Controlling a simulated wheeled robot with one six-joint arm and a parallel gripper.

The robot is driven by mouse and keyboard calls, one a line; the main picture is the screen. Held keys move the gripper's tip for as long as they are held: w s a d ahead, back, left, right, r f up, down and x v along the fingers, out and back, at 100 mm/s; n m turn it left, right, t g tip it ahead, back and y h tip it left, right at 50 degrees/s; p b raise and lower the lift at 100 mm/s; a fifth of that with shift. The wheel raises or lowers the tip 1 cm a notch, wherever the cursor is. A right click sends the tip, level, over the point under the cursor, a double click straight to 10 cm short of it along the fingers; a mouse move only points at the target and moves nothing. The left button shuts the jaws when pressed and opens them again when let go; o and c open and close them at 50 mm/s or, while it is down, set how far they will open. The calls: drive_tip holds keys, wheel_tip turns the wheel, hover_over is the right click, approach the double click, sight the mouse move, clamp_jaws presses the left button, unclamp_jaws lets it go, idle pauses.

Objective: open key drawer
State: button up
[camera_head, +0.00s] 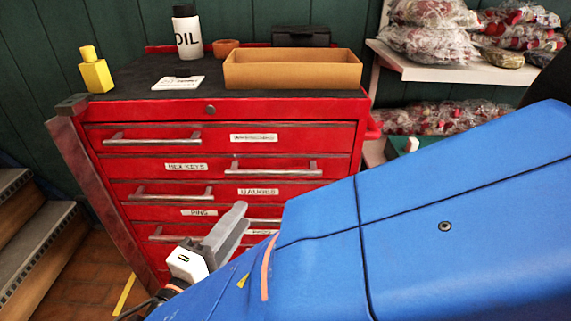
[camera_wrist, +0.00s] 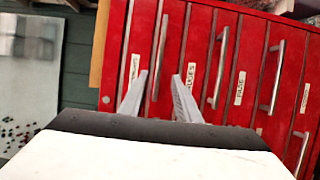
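A red tool cabinet (camera_head: 215,108) has stacked drawers with metal bar handles and white labels; all drawers that show look shut. My gripper (camera_head: 238,208) is in front of the lower drawers. In the wrist view my gripper (camera_wrist: 160,75) is open, with its two fingers apart and a bar handle (camera_wrist: 161,50) in line with the gap. I cannot tell whether they touch.
On the cabinet top are an oil bottle (camera_head: 187,38), a yellow bottle (camera_head: 94,72), a card (camera_head: 178,83), an orange-brown tray (camera_head: 290,72) and a black case (camera_head: 301,36). Wooden steps (camera_head: 40,235) stand at left. A shelf (camera_head: 450,70) with wrapped bags is at right.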

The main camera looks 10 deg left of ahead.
sight(272, 175)
drive_tip(key=w+d, duration=0.1)
drive_tip(key=w, duration=1)
drive_tip(key=w+d, duration=0.1)
drive_tip(key=w, duration=0.4)
drive_tip(key=shift+w+d, duration=0.3)
drive_tip(key=shift+d, duration=0.05)
clamp_jaws()
